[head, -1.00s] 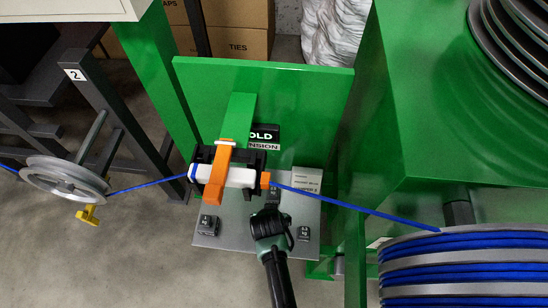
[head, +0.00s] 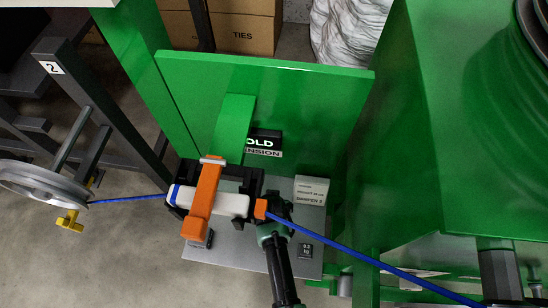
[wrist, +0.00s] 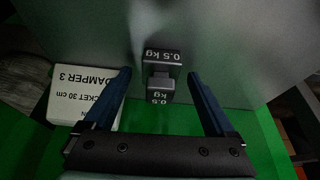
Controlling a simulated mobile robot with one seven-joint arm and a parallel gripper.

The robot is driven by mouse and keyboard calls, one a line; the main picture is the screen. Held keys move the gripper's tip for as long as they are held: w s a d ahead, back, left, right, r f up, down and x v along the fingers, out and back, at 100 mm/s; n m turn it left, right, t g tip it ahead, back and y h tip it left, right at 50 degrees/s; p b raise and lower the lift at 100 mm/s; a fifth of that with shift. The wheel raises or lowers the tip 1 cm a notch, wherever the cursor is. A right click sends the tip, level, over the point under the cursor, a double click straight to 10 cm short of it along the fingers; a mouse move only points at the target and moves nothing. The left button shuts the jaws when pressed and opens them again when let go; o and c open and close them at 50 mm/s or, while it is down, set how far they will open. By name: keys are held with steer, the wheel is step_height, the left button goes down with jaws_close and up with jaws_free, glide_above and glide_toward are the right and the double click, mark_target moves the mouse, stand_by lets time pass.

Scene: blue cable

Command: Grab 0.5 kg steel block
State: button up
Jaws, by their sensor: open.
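The 0.5 kg steel block (wrist: 163,58) is a dark grey block with a stepped shape and "0.5 kg" lettering on two faces. It lies between the lines of my two blue fingers in the wrist view, near their tips. My gripper (wrist: 158,76) is open, with a gap visible on both sides of the block; I see no contact. In the head view my gripper (head: 278,208) is partly hidden at the right end of the orange and white clamp. The 0.5 kg block is hidden there behind the clamp and gripper.
The blue cable (head: 335,245) runs from the clamp close past my gripper. Another small weight (head: 305,250) sits right on the grey plate (head: 232,258); one at left (head: 208,239) is partly hidden. A green panel (head: 300,85) rises behind.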

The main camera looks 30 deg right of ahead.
steer(key=shift+c, duration=0.4)
jaws_close()
steer(key=shift+w, duration=0.1)
